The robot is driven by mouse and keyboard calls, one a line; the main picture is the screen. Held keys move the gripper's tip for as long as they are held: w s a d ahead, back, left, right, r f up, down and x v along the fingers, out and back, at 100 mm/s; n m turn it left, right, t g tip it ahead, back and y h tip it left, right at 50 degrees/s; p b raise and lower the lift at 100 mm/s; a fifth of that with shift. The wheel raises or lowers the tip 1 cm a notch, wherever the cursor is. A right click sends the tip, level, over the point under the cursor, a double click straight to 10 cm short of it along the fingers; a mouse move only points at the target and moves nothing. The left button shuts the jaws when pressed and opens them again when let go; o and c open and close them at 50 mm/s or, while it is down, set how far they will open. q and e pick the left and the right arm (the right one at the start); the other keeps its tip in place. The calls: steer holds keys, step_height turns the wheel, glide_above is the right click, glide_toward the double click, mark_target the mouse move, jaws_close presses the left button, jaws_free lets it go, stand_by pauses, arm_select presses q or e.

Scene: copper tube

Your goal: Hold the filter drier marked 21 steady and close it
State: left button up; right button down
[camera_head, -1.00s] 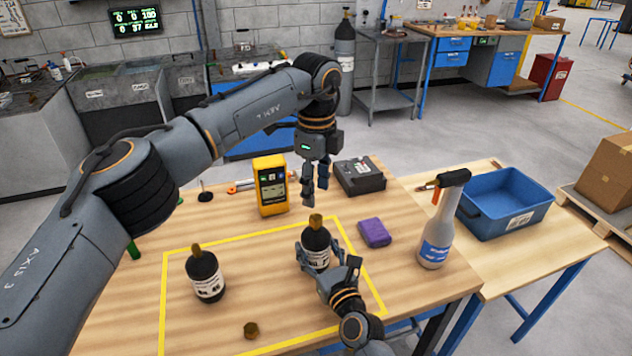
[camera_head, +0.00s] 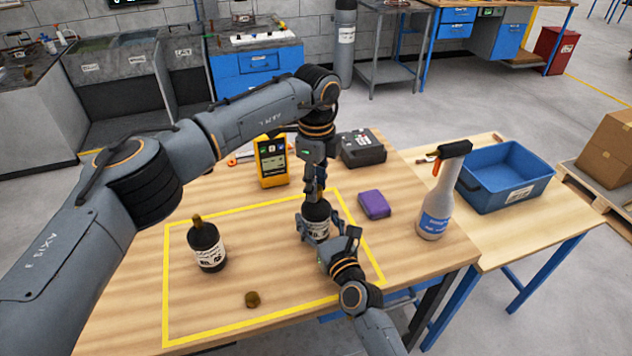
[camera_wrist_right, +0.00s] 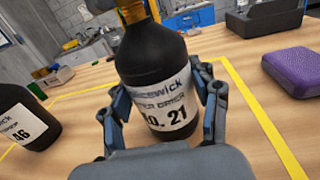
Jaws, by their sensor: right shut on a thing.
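The filter drier marked 21 (camera_wrist_right: 160,85) is a black bottle with a white label. It stands upright inside the yellow outline in the head view (camera_head: 316,219). My right gripper (camera_head: 317,235) is shut around its body, one finger on each side in the right wrist view. A brass piece (camera_wrist_right: 131,13) tops it, partly cut off there. My left gripper (camera_head: 316,190) points down from above at this brass top; whether its fingers grip it is hidden. A loose brass cap (camera_head: 252,299) lies near the outline's front edge.
Another black drier, marked 46 (camera_wrist_right: 20,125), stands to the left, also in the head view (camera_head: 207,247). A yellow meter (camera_head: 271,162) and dark case (camera_head: 362,147) are behind. A purple block (camera_head: 374,205), spray bottle (camera_head: 440,195) and blue bin (camera_head: 505,192) are right.

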arm_select(q)
jaws_close()
steer(key=m, duration=1.5)
steer(key=shift+m, duration=0.4)
steer(key=m, duration=0.3)
steer(key=shift+m, duration=0.3)
steer(key=m, duration=0.3)
steer(key=shift+m, duration=0.4)
steer(key=m, duration=0.3)
steer(key=shift+m, duration=0.4)
steer(key=m, duration=0.4)
steer(key=shift+m, duration=0.3)
steer(key=o, duration=0.7)
jaws_free()
steer(key=shift+f, duration=0.1)
